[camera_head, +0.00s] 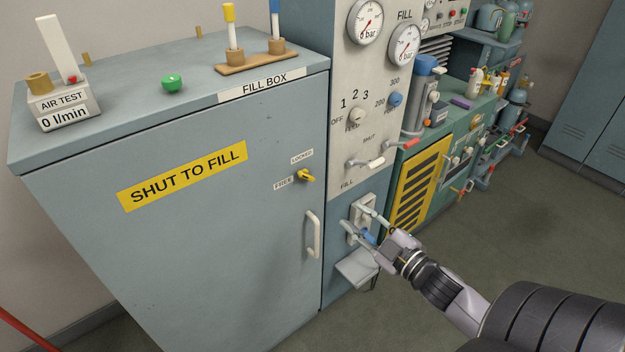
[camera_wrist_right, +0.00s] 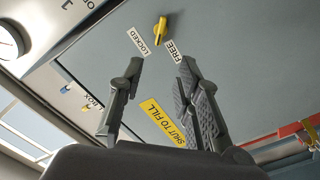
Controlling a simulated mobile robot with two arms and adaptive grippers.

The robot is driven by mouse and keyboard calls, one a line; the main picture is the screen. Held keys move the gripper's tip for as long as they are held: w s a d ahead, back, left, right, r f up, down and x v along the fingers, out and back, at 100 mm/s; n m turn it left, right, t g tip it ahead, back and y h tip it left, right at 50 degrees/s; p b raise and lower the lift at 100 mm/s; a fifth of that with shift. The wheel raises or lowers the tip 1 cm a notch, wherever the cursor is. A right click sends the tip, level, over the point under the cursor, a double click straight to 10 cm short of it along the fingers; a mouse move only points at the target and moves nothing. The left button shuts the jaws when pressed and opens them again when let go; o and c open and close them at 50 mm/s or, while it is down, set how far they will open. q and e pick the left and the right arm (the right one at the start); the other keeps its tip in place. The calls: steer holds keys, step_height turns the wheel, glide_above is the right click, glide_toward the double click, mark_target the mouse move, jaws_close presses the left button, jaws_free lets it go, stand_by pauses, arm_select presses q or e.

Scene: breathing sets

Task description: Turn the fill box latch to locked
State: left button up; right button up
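The fill box (camera_head: 235,225) is a grey-blue cabinet at the left of the head view, its front door closed. Its latch (camera_head: 305,176) is a small yellow knob on the door, below the LOCKED label and right of the FREE label. The latch also shows in the right wrist view (camera_wrist_right: 160,30), beyond the fingers; I cannot tell exactly which label it points to. My right gripper (camera_head: 375,235) is right of and below the latch, apart from it. In the right wrist view its two fingers (camera_wrist_right: 161,62) are spread with nothing between them. My left gripper is out of view.
A pale door handle (camera_head: 313,235) sits below the latch. The gauge panel (camera_head: 350,135) with knobs and levers stands to the right. A green bench (camera_head: 460,120) with bottles lies beyond. The floor (camera_head: 540,220) at right is clear.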

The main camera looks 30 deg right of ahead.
mark_target(309, 178)
steer(key=w, duration=0.5)
steer(key=w+p, duration=0.1)
steer(key=w, duration=0.5)
steer(key=w+a+p, duration=0.1)
steer(key=w, duration=0.5)
steer(key=shift+a+f, duration=0.1)
jaws_close()
steer(key=shift+s, duration=0.1)
